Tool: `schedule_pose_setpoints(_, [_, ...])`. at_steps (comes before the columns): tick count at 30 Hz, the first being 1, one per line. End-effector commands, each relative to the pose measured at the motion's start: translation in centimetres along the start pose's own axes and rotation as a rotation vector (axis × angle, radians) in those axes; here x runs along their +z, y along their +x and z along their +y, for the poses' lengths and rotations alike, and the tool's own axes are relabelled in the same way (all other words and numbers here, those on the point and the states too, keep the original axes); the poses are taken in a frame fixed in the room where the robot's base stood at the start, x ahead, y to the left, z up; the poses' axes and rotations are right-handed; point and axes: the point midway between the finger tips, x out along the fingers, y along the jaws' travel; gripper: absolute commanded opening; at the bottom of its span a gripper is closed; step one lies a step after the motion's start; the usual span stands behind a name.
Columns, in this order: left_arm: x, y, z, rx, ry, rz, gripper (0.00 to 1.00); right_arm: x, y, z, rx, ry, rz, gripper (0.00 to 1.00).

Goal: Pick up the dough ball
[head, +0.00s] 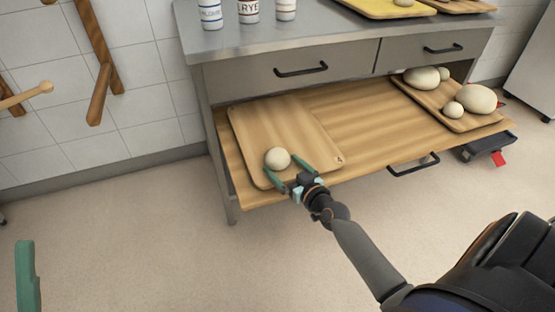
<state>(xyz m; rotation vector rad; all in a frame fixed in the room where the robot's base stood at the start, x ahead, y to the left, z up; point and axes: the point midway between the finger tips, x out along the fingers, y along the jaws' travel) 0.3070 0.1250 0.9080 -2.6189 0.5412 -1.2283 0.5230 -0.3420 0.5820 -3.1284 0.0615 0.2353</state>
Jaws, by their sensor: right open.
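A small pale dough ball (277,158) rests on a wooden board (272,121) on the left of the pulled-out wooden shelf. My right gripper (281,164) is open, with one green finger on each side of the ball's near part. I cannot tell whether the fingers touch it. A green finger of my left gripper (28,278) shows at the lower left edge, far from the ball; the rest of that gripper is out of view.
A second board (430,98) with several dough balls lies at the right of the shelf (365,128). Drawers with black handles (301,71) are above. Labelled containers (248,11) stand on the metal top. Wooden racks (97,65) are on the left wall. The floor at left is clear.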

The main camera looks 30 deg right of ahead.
Motion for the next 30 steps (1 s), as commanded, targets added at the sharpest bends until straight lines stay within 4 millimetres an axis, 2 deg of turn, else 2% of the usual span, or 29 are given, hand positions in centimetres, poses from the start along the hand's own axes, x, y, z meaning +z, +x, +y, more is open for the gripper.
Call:
schedule_pose_setpoints(3, [0.3, -0.3, 0.1, -0.001, -0.005, 0.0, 0.5, -0.7, 1.8, -0.1, 0.001, 0.004, 0.005, 1.0])
schedule_pose_setpoints(7, [0.6, -0.6, 0.3, -0.003, -0.013, -0.002, 0.5, -0.5, 3.2, 0.0, 0.001, 0.0, 0.002, 1.0])
schedule_pose_setpoints(17, [0.6, -0.6, 0.5, 0.001, -0.021, -0.002, 0.5, -0.6, 3.8, 0.0, 0.001, -0.001, 0.0, 1.0])
schedule_pose_setpoints(30, [0.7, -0.6, 0.5, 0.002, -0.018, -0.003, 0.5, -0.6, 3.7, 0.0, 0.0, -0.001, 0.0, 0.51])
